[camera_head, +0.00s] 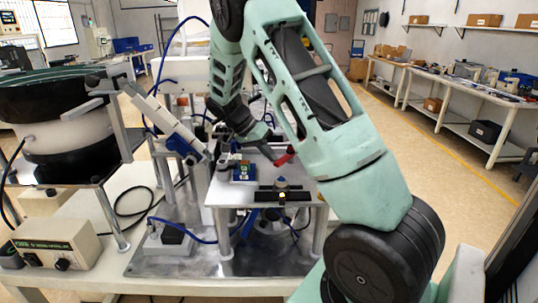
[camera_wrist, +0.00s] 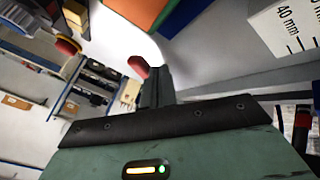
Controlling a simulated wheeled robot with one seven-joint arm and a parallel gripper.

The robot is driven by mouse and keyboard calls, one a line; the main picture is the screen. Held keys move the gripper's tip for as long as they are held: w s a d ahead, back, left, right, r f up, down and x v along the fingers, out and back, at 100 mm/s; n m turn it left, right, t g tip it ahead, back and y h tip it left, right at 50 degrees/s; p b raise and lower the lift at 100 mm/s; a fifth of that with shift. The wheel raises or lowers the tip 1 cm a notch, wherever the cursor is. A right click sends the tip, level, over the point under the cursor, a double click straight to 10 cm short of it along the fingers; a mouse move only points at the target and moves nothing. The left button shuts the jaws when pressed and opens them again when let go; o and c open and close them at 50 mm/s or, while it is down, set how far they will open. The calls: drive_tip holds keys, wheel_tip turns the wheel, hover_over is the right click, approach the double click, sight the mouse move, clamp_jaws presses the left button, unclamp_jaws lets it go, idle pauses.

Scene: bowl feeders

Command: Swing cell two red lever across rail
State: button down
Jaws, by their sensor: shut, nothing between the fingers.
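A red lever (camera_head: 284,157) sticks out to the right above the small metal platform in the head view. My gripper (camera_head: 263,137) is low over that platform, just above and left of the lever, and is partly hidden by its own links. In the wrist view my gripper (camera_wrist: 156,82) is shut and empty. A red rounded tip (camera_wrist: 138,66) shows right beside its fingers; I cannot tell whether they touch. A second red knob (camera_wrist: 68,46) is farther left in that view. The rail cannot be made out clearly.
A blue block (camera_head: 243,173) stands on the platform (camera_head: 225,193), with a dark button strip (camera_head: 284,197) in front. A bowl feeder (camera_head: 60,115) and a control box (camera_head: 55,243) are at left. An orange-and-blue block (camera_wrist: 140,12) and white ruler-marked block (camera_wrist: 285,30) are close to the wrist.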

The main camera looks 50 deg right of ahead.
sight(281, 163)
drive_tip(key=shift+s+a+n+b, duration=0.15)
drive_tip(key=shift+s+n+b, duration=0.15)
drive_tip(key=shift+n+b, duration=0.1)
drive_tip(key=n+b, duration=0.1)
drive_tip(key=s+n+t+h+b, duration=0.1)
drive_tip(key=s+n+t+b, duration=0.1)
drive_tip(key=shift+a+f, duration=0.2)
drive_tip(key=shift+a, duration=0.05)
drive_tip(key=shift+s+d+r+n+t+h+b, duration=0.1)
drive_tip(key=shift+s+n+t+h+b, duration=0.2)
drive_tip(key=shift+s+n+t+b, duration=0.4)
drive_tip(key=shift+s+d+r+n+t+h+b, duration=0.1)
drive_tip(key=shift+s+n+t+h+b, duration=0.25)
drive_tip(key=shift+n+b, duration=0.65)
